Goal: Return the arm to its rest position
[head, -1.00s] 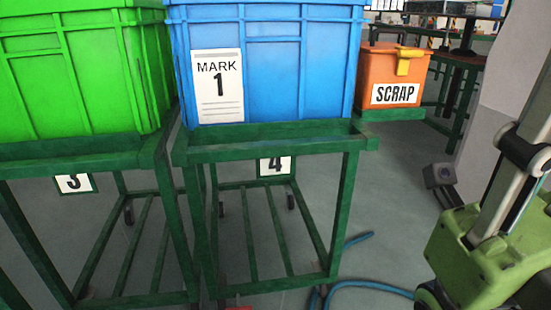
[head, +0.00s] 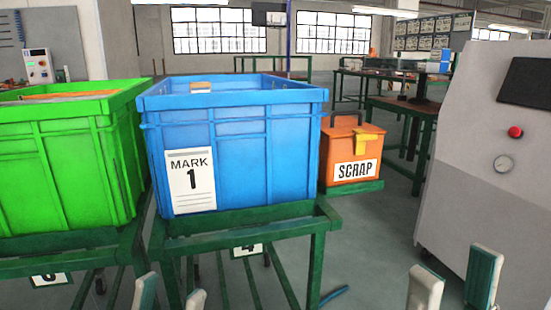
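My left gripper (head: 170,296) shows only its fingertips at the bottom edge, in front of the green stands. The fingertips are apart with nothing visible between them. My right gripper (head: 454,284) shows its fingertips at the bottom right, in front of the grey machine. They are also apart, with nothing visible between them. Both arms and the gripper bodies are outside the picture.
A blue crate (head: 240,150) marked MARK 1 and a green crate (head: 75,175) stand on green stands ahead. An orange SCRAP bin (head: 338,150) is behind them. The grey machine (head: 450,180) stands right. Floor shows between bin and machine.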

